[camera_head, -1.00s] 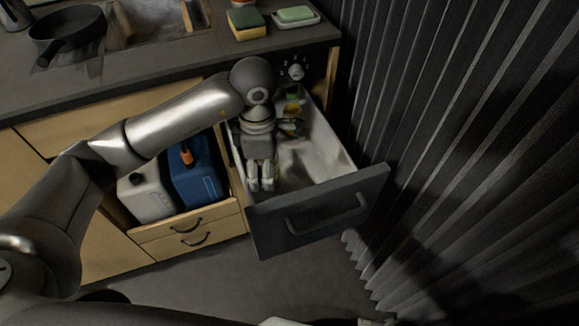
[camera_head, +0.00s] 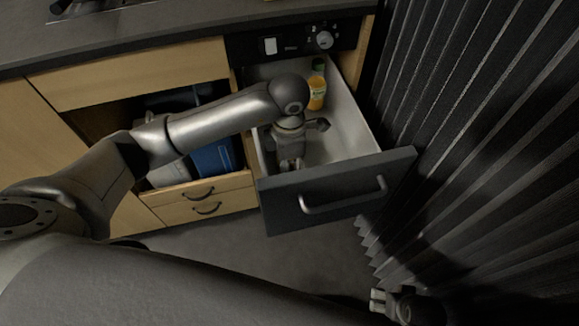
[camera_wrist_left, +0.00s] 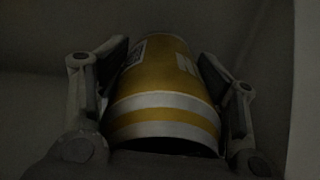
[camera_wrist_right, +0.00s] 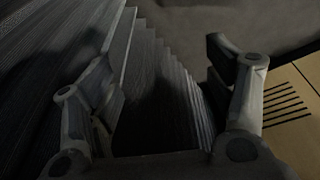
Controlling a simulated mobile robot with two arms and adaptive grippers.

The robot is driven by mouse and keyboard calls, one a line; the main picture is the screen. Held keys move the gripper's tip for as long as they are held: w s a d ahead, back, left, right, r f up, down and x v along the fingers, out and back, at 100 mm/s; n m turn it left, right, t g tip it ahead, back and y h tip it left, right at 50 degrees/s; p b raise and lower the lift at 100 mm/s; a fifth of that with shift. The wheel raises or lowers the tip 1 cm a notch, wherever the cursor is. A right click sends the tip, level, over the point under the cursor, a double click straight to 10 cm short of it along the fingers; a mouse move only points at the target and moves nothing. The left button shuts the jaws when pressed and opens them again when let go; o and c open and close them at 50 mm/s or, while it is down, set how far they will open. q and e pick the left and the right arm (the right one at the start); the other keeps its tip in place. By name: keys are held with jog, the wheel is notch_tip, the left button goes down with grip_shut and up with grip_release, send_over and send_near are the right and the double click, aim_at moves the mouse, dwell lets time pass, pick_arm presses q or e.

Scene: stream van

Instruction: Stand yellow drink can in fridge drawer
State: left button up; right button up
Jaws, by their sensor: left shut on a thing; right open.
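The yellow drink can (camera_wrist_left: 160,85), with white bands, fills the middle of the left wrist view between the two fingers of my left gripper (camera_wrist_left: 160,100). The gripper is shut on it. In the head view my left gripper (camera_head: 291,163) points down inside the open fridge drawer (camera_head: 345,122), close behind its front panel. The can is hidden there by the gripper. I cannot tell whether the can touches the drawer floor. My right gripper (camera_head: 378,301) is open and empty at the lower right, near the curtain; its fingers also show in the right wrist view (camera_wrist_right: 160,105).
A bottle with orange contents and a green cap (camera_head: 317,88) stands at the back of the drawer. The dark drawer front (camera_head: 335,192) has a bar handle. A blue container (camera_head: 213,158) sits in the open cabinet to the left. A pleated dark curtain (camera_head: 470,130) hangs at the right.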

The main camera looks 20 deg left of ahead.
pick_arm(q)
notch_tip(320, 180, down, 2)
jog(key=shift+r, duration=0.1)
pick_arm(e)
jog(key=shift+w+r, duration=0.15)
jog(key=shift+r, duration=0.35)
pick_arm(q)
jog(key=o, duration=1.3)
jog(key=shift+o, duration=0.2)
pick_arm(e)
jog(key=shift+r, duration=0.25)
jog(key=shift+w, duration=0.1)
pick_arm(q)
notch_tip(320, 180, up, 12)
jog(key=shift+p, duration=0.75)
pick_arm(e)
notch_tip(320, 180, down, 6)
jog(key=s, duration=0.1)
jog(key=shift+s, duration=0.4)
